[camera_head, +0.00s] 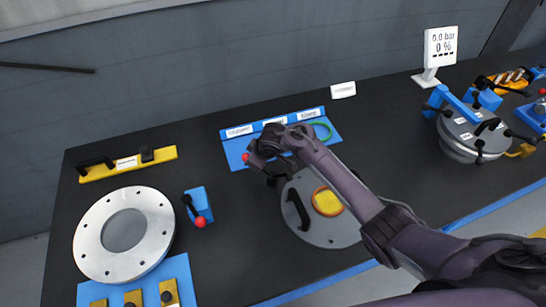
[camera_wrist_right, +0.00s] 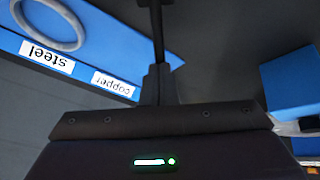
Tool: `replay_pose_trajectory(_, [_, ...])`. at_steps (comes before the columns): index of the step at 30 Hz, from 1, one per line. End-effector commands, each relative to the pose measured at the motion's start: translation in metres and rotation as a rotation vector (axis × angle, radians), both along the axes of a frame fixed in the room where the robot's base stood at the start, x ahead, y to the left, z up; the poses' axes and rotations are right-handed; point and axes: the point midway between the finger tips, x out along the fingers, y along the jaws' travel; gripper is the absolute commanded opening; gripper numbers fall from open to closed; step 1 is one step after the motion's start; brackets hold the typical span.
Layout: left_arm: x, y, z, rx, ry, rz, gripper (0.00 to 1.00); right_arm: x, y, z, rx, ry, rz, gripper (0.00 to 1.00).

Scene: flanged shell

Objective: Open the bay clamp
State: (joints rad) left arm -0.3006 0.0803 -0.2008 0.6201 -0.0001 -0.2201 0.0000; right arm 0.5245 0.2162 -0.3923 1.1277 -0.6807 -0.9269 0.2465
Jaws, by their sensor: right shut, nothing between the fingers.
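A small blue clamp (camera_head: 199,202) with a black lever and a red ball knob stands on the bench, right of the round metal flange (camera_head: 88,235). A second red knob (camera_head: 245,157) shows beside my right gripper; what it belongs to is mostly hidden by the hand. I cannot tell from labels which is the bay clamp. My right gripper (camera_head: 265,170) is over the blue labelled tray (camera_head: 232,148), near the grey round lid. In the right wrist view its dark fingers (camera_wrist_right: 156,40) are together and empty. My left gripper is not in view.
A yellow bar with handles (camera_head: 128,165) lies at the back left. A pressure display (camera_head: 440,48) and a clamped round vessel (camera_head: 470,140) stand at the right. A blue block (camera_wrist_right: 290,85) is near the right wrist.

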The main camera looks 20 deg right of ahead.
Motion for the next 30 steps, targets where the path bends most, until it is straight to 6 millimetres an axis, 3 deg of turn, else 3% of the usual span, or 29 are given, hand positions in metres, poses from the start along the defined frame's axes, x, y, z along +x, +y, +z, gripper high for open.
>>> replay_pose_trajectory(3, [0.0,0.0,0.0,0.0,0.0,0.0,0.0,0.006,0.007,-0.006,-0.07,0.067,0.0,0.0])
replay_pose_trajectory(12, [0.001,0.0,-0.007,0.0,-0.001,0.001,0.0,0.011,0.012,-0.02,-0.066,0.063,0.0,0.0])
replay_pose_trajectory(30, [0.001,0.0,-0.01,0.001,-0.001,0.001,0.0,0.014,0.017,-0.026,-0.062,0.062,0.002,0.0])
